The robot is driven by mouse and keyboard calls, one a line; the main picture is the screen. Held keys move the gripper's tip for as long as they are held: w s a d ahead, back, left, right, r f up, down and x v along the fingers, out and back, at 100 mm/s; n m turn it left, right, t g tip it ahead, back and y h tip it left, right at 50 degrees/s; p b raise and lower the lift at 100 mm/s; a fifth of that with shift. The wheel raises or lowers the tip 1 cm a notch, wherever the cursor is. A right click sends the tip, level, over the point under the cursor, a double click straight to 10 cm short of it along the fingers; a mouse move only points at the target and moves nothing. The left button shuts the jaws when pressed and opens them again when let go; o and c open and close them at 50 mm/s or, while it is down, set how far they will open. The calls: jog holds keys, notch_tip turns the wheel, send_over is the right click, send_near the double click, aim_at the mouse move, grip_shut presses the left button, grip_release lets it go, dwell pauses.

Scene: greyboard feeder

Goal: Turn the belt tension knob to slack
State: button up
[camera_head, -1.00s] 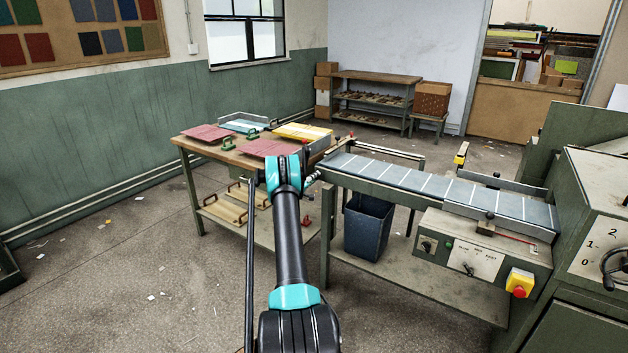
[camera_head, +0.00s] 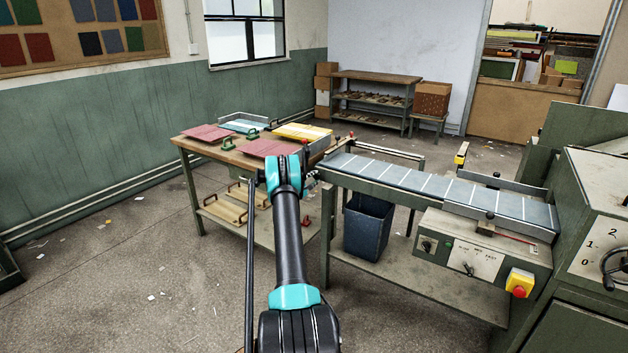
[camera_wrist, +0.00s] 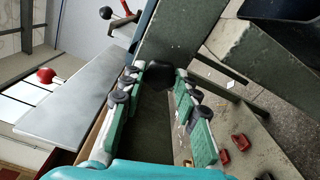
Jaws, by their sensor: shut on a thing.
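The belt tension knob (camera_wrist: 172,76) shows in the wrist view as a dark round knob by the green frame end. My gripper (camera_wrist: 163,74) has its two teal and grey fingers on either side of the knob, shut on it. In the head view my gripper (camera_head: 311,172) is at the left end of the conveyor (camera_head: 400,178), mostly behind my own wrist. The knob is hidden there, and its pointer or marks cannot be made out in either view.
A wooden table (camera_head: 213,147) with red, blue and yellow boards stands left of the conveyor. A dark bin (camera_head: 368,228) sits under the belt. A control box (camera_head: 480,258) with a red stop button is at the right front.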

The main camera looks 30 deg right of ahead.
jog(key=shift+a, duration=0.1)
dwell(0.4)
jog(key=o, duration=1.2)
jog(key=shift+c, duration=0.2)
jog(key=shift+a, duration=0.1)
jog(key=v, duration=1.1)
jog(key=shift+s+a, duration=0.2)
jog(key=shift+a, duration=0.15)
jog(key=shift+f, duration=0.1)
